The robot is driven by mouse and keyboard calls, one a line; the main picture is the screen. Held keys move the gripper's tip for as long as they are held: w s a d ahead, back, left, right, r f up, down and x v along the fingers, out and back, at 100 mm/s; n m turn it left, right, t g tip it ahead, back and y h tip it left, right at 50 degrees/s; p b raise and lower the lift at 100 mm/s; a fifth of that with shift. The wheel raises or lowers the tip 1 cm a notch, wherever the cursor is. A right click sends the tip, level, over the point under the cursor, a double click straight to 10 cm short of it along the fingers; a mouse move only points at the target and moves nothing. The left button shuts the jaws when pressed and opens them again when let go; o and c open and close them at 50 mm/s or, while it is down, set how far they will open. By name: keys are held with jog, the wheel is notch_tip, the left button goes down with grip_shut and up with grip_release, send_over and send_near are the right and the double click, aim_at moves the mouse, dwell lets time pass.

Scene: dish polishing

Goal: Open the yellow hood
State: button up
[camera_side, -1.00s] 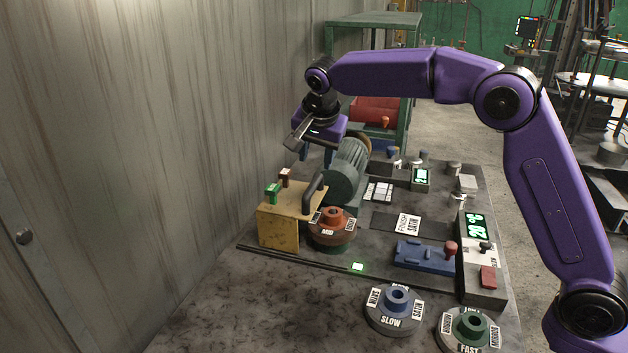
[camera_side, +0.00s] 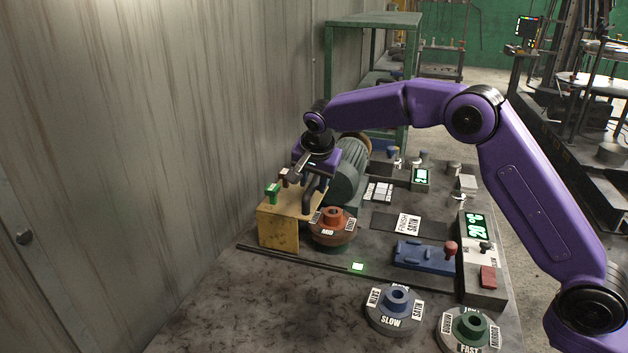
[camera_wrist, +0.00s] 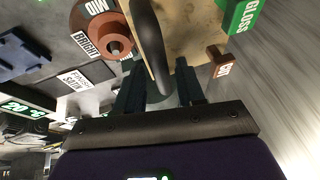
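The yellow hood (camera_side: 278,232) stands on the bench at the left, its dark curved handle (camera_side: 311,194) on its right side. The wrist view shows the hood's top (camera_wrist: 183,30) and the handle (camera_wrist: 148,40) close up. My gripper (camera_side: 314,182) points down right at the handle. In the wrist view my gripper (camera_wrist: 160,90) has its two dark fingers apart, with the handle's near end lined up between them. I cannot tell whether a finger touches it.
A blue fixture (camera_side: 425,257) lies further right. The front-left bench is clear.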

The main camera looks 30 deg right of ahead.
aim_at(297, 200)
grip_shut()
jog(key=shift+w+a, duration=0.1)
jog(key=shift+w+a, duration=1.45)
jog(key=shift+w, duration=0.05)
jog(key=shift+o, duration=1.5)
grip_release()
jog(key=v, duration=1.7)
jog(key=shift+s+r, duration=0.2)
jog(key=shift+r, duration=0.05)
